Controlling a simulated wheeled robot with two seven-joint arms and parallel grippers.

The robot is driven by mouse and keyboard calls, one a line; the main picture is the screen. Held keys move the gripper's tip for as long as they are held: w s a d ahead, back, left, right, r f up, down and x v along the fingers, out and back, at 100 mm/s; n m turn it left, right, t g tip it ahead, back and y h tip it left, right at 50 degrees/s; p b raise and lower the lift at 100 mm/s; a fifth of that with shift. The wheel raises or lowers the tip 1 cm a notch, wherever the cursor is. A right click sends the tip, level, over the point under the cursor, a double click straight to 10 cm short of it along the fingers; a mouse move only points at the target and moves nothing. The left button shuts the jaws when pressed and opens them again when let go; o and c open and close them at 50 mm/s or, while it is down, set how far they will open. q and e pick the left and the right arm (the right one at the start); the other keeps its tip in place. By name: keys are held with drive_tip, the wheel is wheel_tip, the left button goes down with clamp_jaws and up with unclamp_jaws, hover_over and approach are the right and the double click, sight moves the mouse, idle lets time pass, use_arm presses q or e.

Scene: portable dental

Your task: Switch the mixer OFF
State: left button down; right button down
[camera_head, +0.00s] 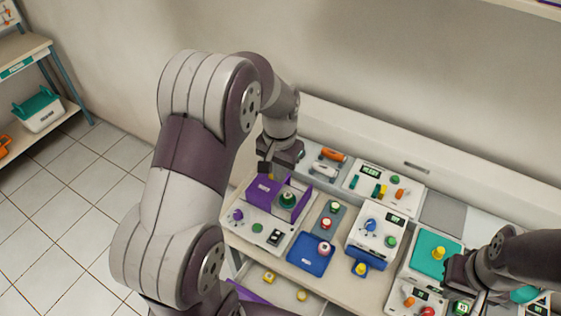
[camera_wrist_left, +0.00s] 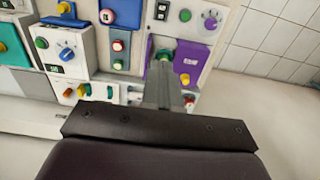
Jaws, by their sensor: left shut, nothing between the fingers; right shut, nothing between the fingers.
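A white unit with a purple housing (camera_head: 262,189), which looks like the mixer, stands at the left of the bench. A green-and-dark cup-like part (camera_head: 288,199) sits in its purple bay. Its sloped front panel has a purple knob (camera_head: 238,215), a green button (camera_head: 257,228) and a black rocker switch (camera_head: 275,237). The switch also shows in the left wrist view (camera_wrist_left: 162,10); its position is too small to tell. My left gripper (camera_head: 264,168) is shut and empty, above the back of the purple housing. My right gripper (camera_head: 455,284) is shut and empty at the bench's right side.
A blue tray (camera_head: 302,262) and a white unit with a blue knob (camera_head: 376,231) stand right of the mixer. A display unit (camera_head: 372,197) is behind. A teal-topped unit (camera_head: 428,263) stands by my right gripper. An open drawer (camera_head: 285,286) lies below the front edge.

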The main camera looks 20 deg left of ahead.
use_arm(q)
drive_tip(key=r, duration=0.3)
drive_tip(key=shift+w+r, duration=0.25)
drive_tip(key=shift+w, duration=0.1)
drive_tip(key=shift+w, duration=0.1)
